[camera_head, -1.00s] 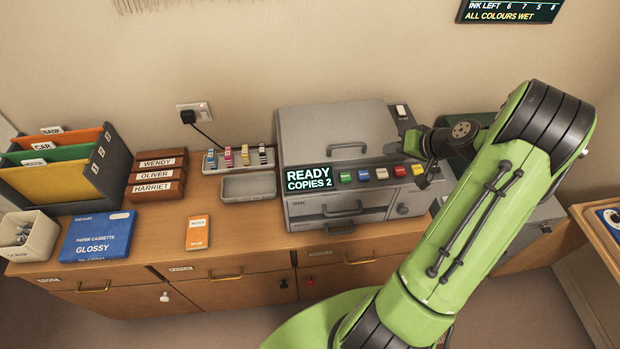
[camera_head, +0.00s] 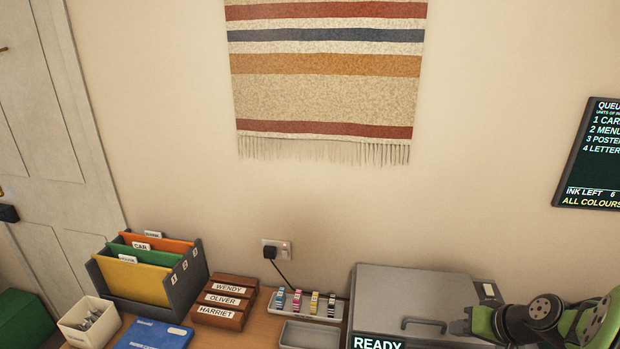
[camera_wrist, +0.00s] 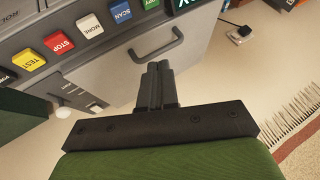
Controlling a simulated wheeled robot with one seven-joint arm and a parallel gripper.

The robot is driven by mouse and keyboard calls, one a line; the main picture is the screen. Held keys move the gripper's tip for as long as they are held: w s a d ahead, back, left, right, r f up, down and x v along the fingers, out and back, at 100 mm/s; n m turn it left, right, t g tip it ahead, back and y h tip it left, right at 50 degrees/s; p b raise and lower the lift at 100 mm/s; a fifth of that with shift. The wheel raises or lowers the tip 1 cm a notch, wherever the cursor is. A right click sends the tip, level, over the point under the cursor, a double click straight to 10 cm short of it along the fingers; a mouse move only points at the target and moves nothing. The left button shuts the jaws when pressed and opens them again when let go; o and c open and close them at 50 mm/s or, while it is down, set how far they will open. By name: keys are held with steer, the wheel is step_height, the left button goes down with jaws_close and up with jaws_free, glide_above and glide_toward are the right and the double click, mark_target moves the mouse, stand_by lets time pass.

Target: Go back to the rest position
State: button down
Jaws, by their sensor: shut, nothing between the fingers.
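My gripper (camera_wrist: 157,82) points up the middle of the wrist view, its two dark fingers together with nothing between them. It is in front of the grey printer (camera_wrist: 110,75), apart from it as far as I can tell. In the head view my green and black wrist (camera_head: 535,318) shows at the lower right, over the right part of the printer (camera_head: 400,285). The fingers are hard to make out there. The printer's coloured buttons (camera_wrist: 60,43) show at the upper left of the wrist view. In the head view its display (camera_head: 378,343) reads READY.
A file holder (camera_head: 190,285), wooden name boxes (camera_head: 222,302), a blue paper cassette (camera_head: 155,336) and an ink cartridge tray (camera_head: 326,308) stand on the desk left of the printer. A woven hanging (camera_head: 325,85) and a queue screen (camera_head: 598,150) are on the wall. The wall space between is clear.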

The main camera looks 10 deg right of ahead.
steer(key=s+a+r+n+g+h, duration=0.1)
steer(key=s+a+r+n, duration=0.15)
steer(key=a+r, duration=0.4)
steer(key=s+a+r+n+g+h, duration=0.1)
steer(key=s+a+r, duration=0.2)
steer(key=a, duration=0.7)
steer(key=s+a+r, duration=0.1)
steer(key=s+a, duration=0.1)
steer(key=s, duration=0.5)
steer(key=s+a+r+h, duration=0.1)
steer(key=s+a, duration=0.2)
steer(key=s, duration=0.4)
steer(key=shift+s+r, duration=0.2)
steer(key=shift+r, duration=0.05)
